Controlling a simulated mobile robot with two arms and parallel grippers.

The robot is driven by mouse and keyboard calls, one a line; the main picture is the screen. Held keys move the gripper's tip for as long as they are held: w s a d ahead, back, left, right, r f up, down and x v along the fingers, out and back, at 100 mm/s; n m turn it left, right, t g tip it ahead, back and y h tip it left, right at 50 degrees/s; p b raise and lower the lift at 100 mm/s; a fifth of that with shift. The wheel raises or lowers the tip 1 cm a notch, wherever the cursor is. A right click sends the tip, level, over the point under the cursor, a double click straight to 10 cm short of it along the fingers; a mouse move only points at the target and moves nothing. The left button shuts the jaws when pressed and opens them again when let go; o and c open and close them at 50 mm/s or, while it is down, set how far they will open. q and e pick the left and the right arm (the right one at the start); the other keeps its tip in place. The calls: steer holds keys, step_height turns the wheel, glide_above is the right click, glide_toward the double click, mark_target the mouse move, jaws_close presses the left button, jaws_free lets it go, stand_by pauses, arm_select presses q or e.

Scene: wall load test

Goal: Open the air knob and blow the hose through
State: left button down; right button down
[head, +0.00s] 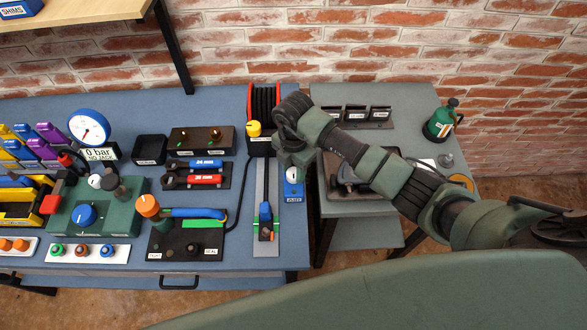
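A yellow knob (254,129) sits on the front left of a black-and-red reel (264,103) at the back right of the blue bench; which knob is the air knob I cannot read. A thin black hose (240,185) runs from near the reel down to a black plate. My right arm reaches in from the right, and its gripper (292,158) hangs just right of and in front of the knob, apart from it. Its fingers point down and are mostly hidden by the wrist, so their opening is unclear. My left gripper is out of view.
A blue block (293,188) stands just below my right gripper. A green box (92,215) with a blue dial and a round gauge (89,127) stand at left. Wrenches (192,180) lie mid-bench. A grey side table (405,97) stands at right, past a gap.

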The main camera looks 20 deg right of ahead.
steer(key=shift+n, duration=0.4)
steer(key=n+b, duration=0.3)
steer(key=shift+w+f+n, duration=0.1)
steer(key=shift+f+n, duration=0.05)
steer(key=shift+n, duration=0.25)
steer(key=n+b, duration=0.2)
steer(key=n, duration=0.1)
steer(key=shift+n+b, duration=0.3)
steer(key=n+b, duration=0.4)
steer(key=shift+n, duration=0.3)
steer(key=shift+n+b, duration=2.05)
steer(key=shift+n, duration=0.25)
steer(key=shift+r, duration=0.2)
steer(key=c, duration=0.9)
jaws_free()
